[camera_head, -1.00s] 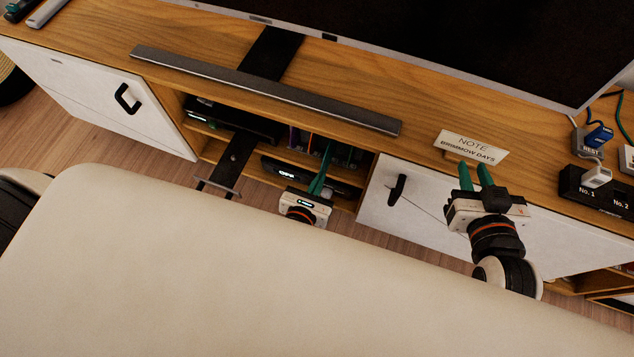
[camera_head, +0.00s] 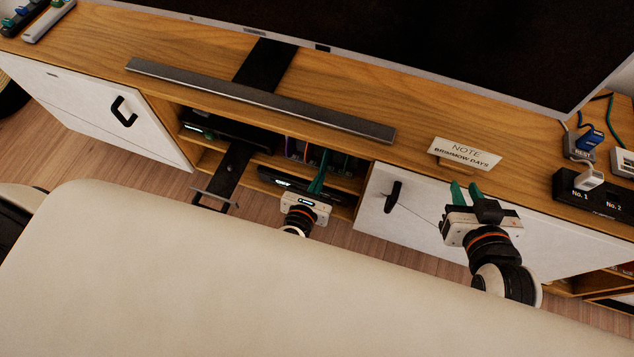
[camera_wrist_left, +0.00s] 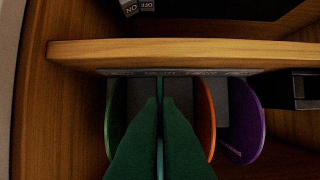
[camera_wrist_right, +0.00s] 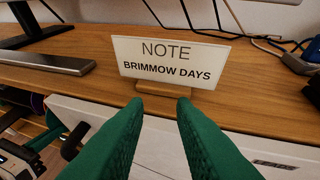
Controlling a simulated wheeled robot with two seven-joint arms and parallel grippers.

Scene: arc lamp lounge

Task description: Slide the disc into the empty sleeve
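My left gripper (camera_head: 318,182) reaches into the open middle bay of the cabinet. In the left wrist view its green fingers (camera_wrist_left: 160,115) are closed together on a thin teal disc (camera_wrist_left: 160,84), seen edge-on, with its edge showing beyond the fingertips. The grey sleeve rack (camera_wrist_left: 180,72) lies ahead under a wooden shelf. A green disc (camera_wrist_left: 110,118) stands to the left of the fingers, an orange disc (camera_wrist_left: 206,118) and a purple disc (camera_wrist_left: 245,122) to the right. How deep the held disc sits is hidden. My right gripper (camera_head: 464,193) is open and empty before the note sign (camera_wrist_right: 172,60).
A wooden shelf (camera_wrist_left: 180,52) runs just above the left fingers, and a black box (camera_wrist_left: 300,90) juts in at right. In the head view a black tray (camera_head: 225,172) sticks out of the bay. A beige sofa back (camera_head: 250,280) fills the foreground.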

